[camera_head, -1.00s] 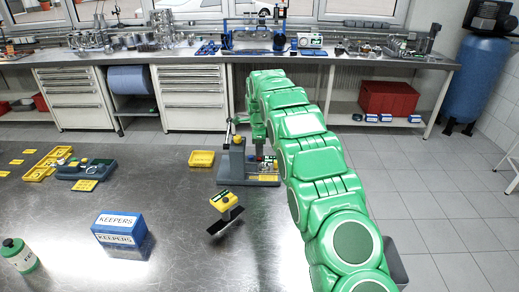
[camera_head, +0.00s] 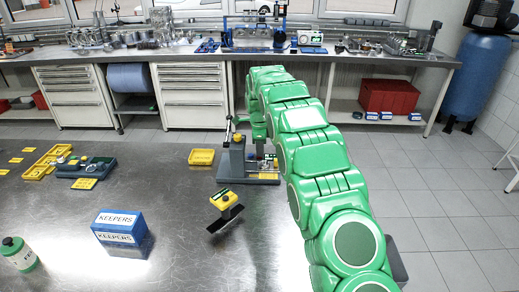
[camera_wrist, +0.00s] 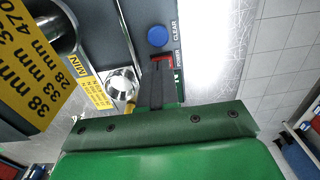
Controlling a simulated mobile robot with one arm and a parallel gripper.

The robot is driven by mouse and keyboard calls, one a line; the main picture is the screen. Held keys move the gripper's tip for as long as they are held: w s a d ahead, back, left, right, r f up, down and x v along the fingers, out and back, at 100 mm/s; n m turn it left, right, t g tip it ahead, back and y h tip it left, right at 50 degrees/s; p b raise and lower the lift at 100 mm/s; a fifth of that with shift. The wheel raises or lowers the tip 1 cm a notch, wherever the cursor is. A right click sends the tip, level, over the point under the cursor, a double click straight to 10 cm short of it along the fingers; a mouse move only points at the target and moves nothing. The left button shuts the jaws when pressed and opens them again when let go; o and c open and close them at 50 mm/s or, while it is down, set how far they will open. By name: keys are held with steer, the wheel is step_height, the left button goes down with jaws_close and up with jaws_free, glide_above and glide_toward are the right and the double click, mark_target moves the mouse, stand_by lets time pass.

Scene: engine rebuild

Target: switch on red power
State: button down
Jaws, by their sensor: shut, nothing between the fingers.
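In the wrist view, the red power switch (camera_wrist: 163,59) shows as a small red strip on a grey panel, beside lettering that appears to read POWER. The dark fingers of my gripper (camera_wrist: 158,72) are shut with nothing between them. Their tips overlap the near side of the switch in the picture; I cannot tell whether they touch it. A round blue button (camera_wrist: 157,36), marked CLEAR, lies just beyond the switch. In the head view, my arm reaches down behind the grey upright fixture (camera_head: 236,160) on the metal bench, and the switch is not distinguishable there.
In the wrist view, a metal cup-shaped part (camera_wrist: 121,84) and a yellow label with sizes (camera_wrist: 32,62) lie left of the fingers. In the head view, a yellow tray (camera_head: 201,157), a yellow-topped tool (camera_head: 224,203) and a blue KEEPERS box (camera_head: 118,226) stand on the bench.

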steer(key=shift+r, duration=7.05)
steer(key=s+d+r+n, duration=0.45)
steer(key=s+d, duration=0.25)
steer(key=s, duration=0.2)
steer(key=s+d+r+n, duration=0.2)
steer(key=s+d, duration=0.1)
steer(key=s, duration=0.5)
steer(key=s+d+r+n, duration=0.1)
steer(key=s+d+n, duration=0.15)
steer(key=s, duration=0.45)
steer(key=s+d+f+n, duration=0.2)
steer(key=s+f+n, duration=0.1)
steer(key=s, duration=0.9)
steer(key=s+d+f+n+g, duration=0.1)
steer(key=s+d+f+n, duration=0.1)
steer(key=s, duration=1)
steer(key=s+d+f+n+g, duration=0.1)
steer(key=s+d+f+n, duration=0.1)
steer(key=s, duration=1)
steer(key=shift+f+n, duration=0.9)
steer(key=shift+n, duration=0.1)
steer(key=shift+a, duration=0.1)
